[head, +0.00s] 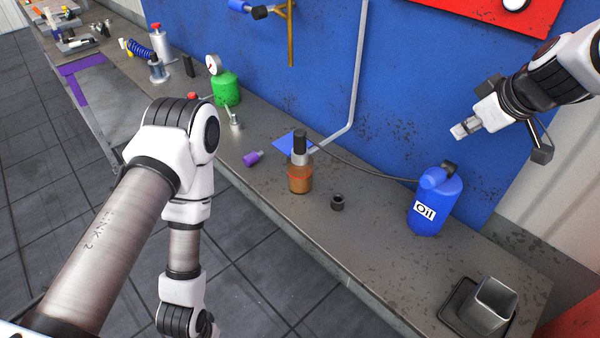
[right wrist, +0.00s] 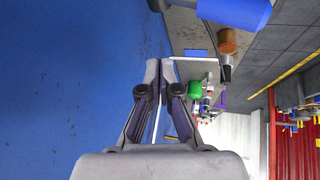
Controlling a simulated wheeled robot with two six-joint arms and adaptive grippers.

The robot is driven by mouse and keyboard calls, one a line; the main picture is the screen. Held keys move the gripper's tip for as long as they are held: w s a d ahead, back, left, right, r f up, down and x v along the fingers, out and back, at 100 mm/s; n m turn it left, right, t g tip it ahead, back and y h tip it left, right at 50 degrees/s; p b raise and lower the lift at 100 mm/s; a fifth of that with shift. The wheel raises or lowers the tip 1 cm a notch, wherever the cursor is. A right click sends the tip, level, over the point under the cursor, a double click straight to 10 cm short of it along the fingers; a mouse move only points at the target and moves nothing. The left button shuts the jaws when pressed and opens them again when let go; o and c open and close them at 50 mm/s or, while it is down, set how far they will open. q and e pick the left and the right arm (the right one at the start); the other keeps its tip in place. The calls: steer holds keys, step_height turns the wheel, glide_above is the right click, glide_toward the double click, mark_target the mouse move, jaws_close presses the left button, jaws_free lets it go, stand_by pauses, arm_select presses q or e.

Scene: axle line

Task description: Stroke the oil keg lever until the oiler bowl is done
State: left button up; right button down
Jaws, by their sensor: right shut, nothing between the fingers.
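The blue oil keg (head: 428,218) with a white "Oil" label stands upright on the bench at the right. Its top has a blue spout-like part and a dark piece (head: 449,167), possibly the lever. The oiler (head: 300,145) stands mid-bench with an amber-brown bowl (head: 300,182). A thin dark hose (head: 375,172) runs between keg and oiler. My right gripper (head: 464,130) is shut and empty, above the keg and apart from it. The right wrist view shows its closed fingers, with the blue keg (right wrist: 235,10) and the oiler (right wrist: 228,42) beyond. My left gripper is outside the frame.
A dark ring (head: 337,202), a purple piece (head: 252,158) and a blue sheet (head: 292,142) lie near the oiler. A green tank (head: 226,88) stands farther left. A square metal cup (head: 492,303) sits on a dark tray at the front right. The blue wall rises behind.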

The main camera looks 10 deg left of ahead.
mark_target(439, 175)
stand_by(0.8)
steer(key=r, duration=0.2)
steer(key=w+d+r, duration=0.1)
steer(key=shift+r+p, duration=0.3)
steer(key=shift+p, duration=0.05)
steer(key=shift+a+f, duration=0.1)
steer(key=shift+f, duration=0.05)
steer(key=f+b, duration=0.2)
steer(key=s+a+f+b, duration=0.1)
steer(key=f+b, duration=0.2)
steer(key=s+f+b, duration=0.1)
steer(key=f+b, duration=0.1)
steer(key=b, duration=0.1)
steer(key=shift+a+f, duration=0.25)
steer(key=shift+f, duration=0.1)
steer(key=shift+s+a+f+b, duration=0.15)
steer(key=shift+f+b, duration=0.1)
steer(key=shift+b, duration=0.2)
steer(key=shift+r, duration=0.1)
